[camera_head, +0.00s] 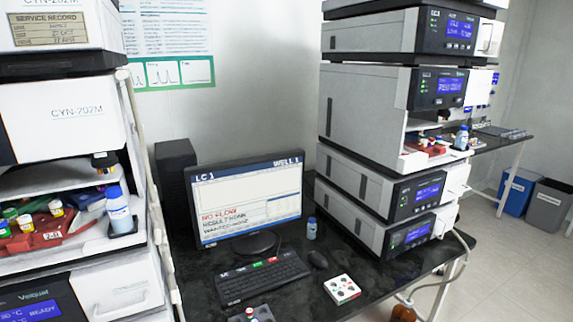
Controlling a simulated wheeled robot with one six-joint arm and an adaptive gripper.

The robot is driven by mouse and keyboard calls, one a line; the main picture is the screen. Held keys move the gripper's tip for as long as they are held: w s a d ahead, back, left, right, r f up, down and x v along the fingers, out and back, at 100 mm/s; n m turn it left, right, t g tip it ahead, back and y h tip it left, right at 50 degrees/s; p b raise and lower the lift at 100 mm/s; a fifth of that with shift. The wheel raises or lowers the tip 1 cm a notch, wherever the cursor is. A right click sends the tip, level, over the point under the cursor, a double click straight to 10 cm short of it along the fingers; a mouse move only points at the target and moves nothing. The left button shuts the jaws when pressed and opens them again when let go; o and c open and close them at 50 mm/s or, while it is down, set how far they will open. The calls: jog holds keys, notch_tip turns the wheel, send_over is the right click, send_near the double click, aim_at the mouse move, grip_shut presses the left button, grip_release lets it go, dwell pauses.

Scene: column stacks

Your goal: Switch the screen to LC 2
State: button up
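The monitor (246,199) stands on the dark bench between two instrument stacks. Its screen reads "LC 1" at top left and "WELL 1" at top right. Red text "NO FLOW" shows low on the screen, with lines below it that I cannot read surely. The black keyboard (262,279) lies in front of the monitor. Coloured labels, green, red and white, run along its back edge, and one at the left seems to read "LC". My gripper is not in view.
A small bottle (311,229) stands behind the mouse. Instrument stacks rise at left (62,130) and right (365,105). A small holder (252,314) sits at the front edge.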

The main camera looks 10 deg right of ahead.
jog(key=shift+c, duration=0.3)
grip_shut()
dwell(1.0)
